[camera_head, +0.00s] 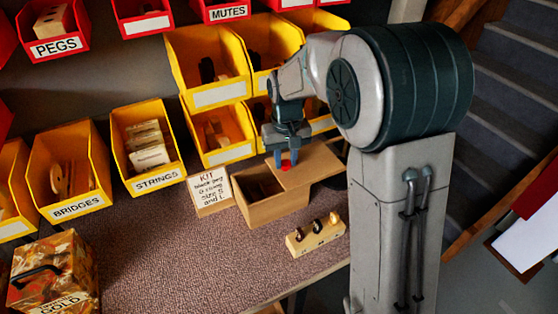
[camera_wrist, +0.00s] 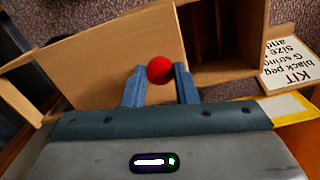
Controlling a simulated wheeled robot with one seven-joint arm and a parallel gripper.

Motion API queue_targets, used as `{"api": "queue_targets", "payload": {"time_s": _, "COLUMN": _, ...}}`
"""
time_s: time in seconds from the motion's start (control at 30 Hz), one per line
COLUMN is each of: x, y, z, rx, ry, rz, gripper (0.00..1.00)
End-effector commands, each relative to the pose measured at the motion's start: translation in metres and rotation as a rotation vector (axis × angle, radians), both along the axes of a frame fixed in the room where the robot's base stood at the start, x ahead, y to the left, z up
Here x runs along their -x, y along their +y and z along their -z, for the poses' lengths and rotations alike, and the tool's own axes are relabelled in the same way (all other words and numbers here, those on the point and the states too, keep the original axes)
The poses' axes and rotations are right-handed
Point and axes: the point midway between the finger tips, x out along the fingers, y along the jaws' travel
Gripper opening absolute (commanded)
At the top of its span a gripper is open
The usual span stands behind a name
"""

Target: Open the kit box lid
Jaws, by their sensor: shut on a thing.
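The kit box (camera_head: 262,208) is a brown wooden box on the carpeted bench, and its left part stands open with a dark inside. Its flat wooden lid (camera_head: 312,165) covers the right part and sticks out past the box to the right. My gripper (camera_head: 287,163) is above the lid, shut on the red knob, which shows between the two fingers in the wrist view (camera_wrist: 160,70). In the wrist view the lid (camera_wrist: 100,65) lies beside the open compartment (camera_wrist: 222,45). The far end of the box is hidden by my arm in the head view.
A KIT card (camera_head: 211,190) stands left of the box. A small peg block (camera_head: 316,236) is in front of it. Yellow bins, including STRINGS (camera_head: 147,150) and BRIDGES (camera_head: 68,180), line the back. A patterned tin (camera_head: 52,272) stands front left. The bench middle (camera_head: 170,245) is clear.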

Motion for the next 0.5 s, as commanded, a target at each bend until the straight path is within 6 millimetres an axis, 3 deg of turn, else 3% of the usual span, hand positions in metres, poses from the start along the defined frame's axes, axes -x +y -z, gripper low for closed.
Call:
{"api": "queue_targets", "payload": {"time_s": 0.3, "x": -0.027, "y": -0.051, "z": -0.001, "rx": 0.0, "ry": 0.0, "rz": -0.017, "gripper": 0.0}}
{"api": "queue_targets", "payload": {"time_s": 0.5, "x": -0.034, "y": -0.068, "z": -0.001, "rx": 0.0, "ry": -0.001, "rz": -0.014, "gripper": 0.0}}
